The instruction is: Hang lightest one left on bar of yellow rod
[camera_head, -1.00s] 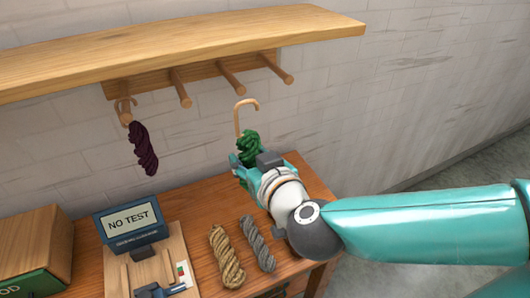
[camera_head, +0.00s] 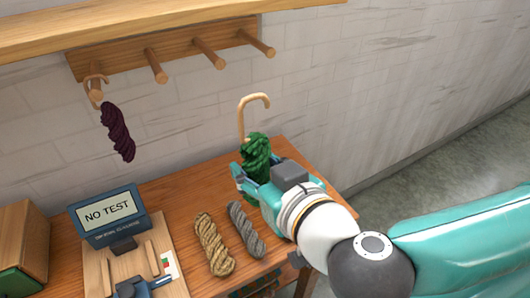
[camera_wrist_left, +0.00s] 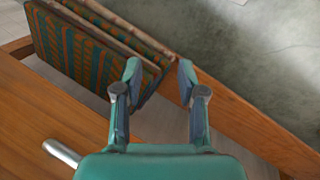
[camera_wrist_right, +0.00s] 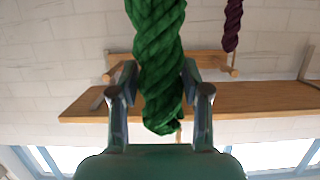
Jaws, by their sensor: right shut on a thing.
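A green skein (camera_head: 256,152) with a tan hook (camera_head: 254,98) above it is upright in my right gripper (camera_head: 250,180), which is shut on it. In the right wrist view the same skein (camera_wrist_right: 158,60) runs between the fingers. A dark purple skein (camera_head: 117,132) hangs by a hook from the leftmost peg (camera_head: 95,97) of the wooden rack. A tan skein (camera_head: 213,245) and a grey skein (camera_head: 246,230) lie on the table. My left gripper (camera_wrist_left: 159,75) is open and empty in the left wrist view. I see no clearly yellow rod.
The other pegs (camera_head: 215,57) are bare, under a wooden shelf (camera_head: 160,22). A device with a "NO TEST" screen (camera_head: 108,212) stands on the table, beside a wooden box (camera_head: 22,235). Striped panels (camera_wrist_left: 85,50) stand near the left gripper.

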